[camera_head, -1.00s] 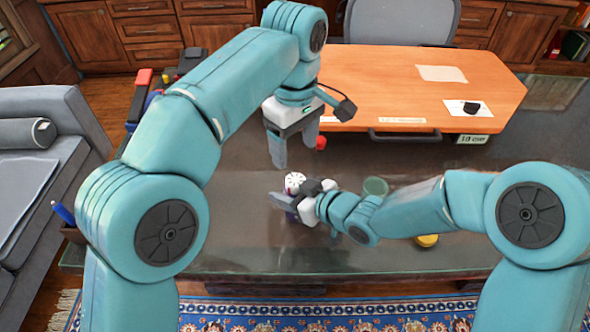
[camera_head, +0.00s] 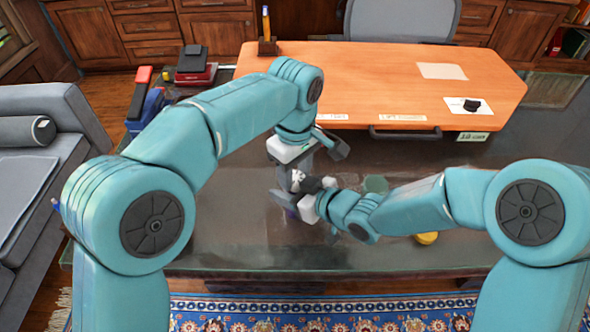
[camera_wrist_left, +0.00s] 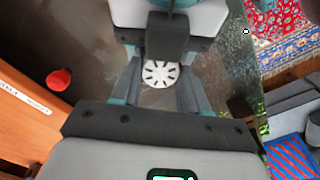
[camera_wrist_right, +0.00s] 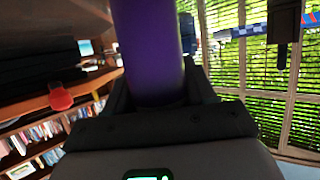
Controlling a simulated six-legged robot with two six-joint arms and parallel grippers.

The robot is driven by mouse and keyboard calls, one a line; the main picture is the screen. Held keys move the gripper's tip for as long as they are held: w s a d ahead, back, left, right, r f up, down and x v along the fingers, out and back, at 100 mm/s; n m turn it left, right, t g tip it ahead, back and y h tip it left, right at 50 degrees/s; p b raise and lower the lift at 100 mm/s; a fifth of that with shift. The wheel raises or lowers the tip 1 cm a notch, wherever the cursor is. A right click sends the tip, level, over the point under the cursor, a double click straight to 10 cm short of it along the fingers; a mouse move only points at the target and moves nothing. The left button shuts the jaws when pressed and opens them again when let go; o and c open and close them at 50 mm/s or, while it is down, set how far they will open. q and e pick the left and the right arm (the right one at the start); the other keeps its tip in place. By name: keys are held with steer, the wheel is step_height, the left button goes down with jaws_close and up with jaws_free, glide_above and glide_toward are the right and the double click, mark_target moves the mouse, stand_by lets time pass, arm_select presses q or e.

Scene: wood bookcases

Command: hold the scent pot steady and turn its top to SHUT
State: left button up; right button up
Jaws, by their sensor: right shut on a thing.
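The scent pot has a purple body and a white round top with dark slots. The top (camera_head: 297,176) shows small in the head view, and the top also shows from above in the left wrist view (camera_wrist_left: 160,73). My right gripper (camera_head: 287,202) is shut on the pot's purple body (camera_wrist_right: 150,45), which stands between its fingers in the right wrist view. My left gripper (camera_head: 300,168) points down over the pot. Its fingers are open, one on each side of the top, with a gap visible on both sides. Any mark for SHUT is too small to read.
The dark glossy desk holds a green translucent cup (camera_head: 375,185) and a yellow round thing (camera_head: 427,238) near my right arm. A red knob-like thing (camera_wrist_left: 60,79) lies near the orange board (camera_head: 390,85). A white-labelled card (camera_head: 473,137) stands at the board's front edge.

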mark_target(295, 176)
arm_select(q)
steer(key=shift+m, duration=0.7)
steer(key=o, duration=1.1)
steer(key=shift+c, duration=0.2)
step_height(295, 176, up, 12)
